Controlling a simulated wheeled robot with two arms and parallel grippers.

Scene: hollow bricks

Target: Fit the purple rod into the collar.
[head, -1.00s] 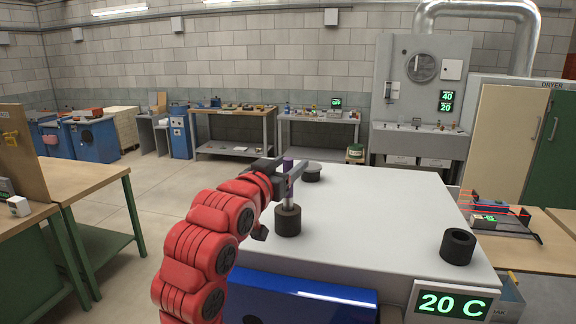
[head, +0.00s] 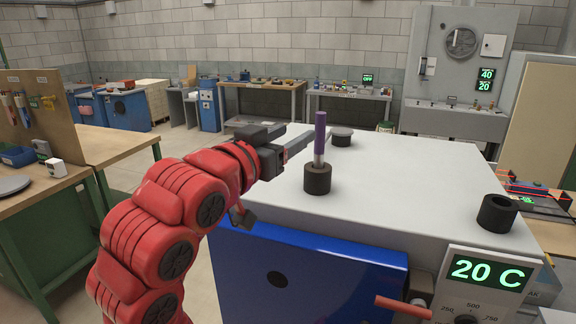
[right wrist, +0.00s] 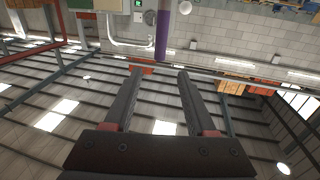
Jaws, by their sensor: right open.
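The purple rod (head: 320,136) stands upright with its pale metal lower part running down into the black collar (head: 317,181). The collar sits on the light grey top of a blue oven-like unit. The rod's lower end is hidden inside the collar. My right gripper (head: 298,152) is open and empty, just left of the rod, with its fingers pointing towards it. In the right wrist view the rod (right wrist: 162,38) shows just beyond the open fingertips (right wrist: 159,72), between their lines. My left gripper is out of view.
Another black hollow collar (head: 496,214) stands near the right edge of the grey top (head: 420,190). A dark, grey-topped round piece (head: 342,136) stands behind the rod. A display (head: 487,273) reads 20 C at the front right. The middle of the top is clear.

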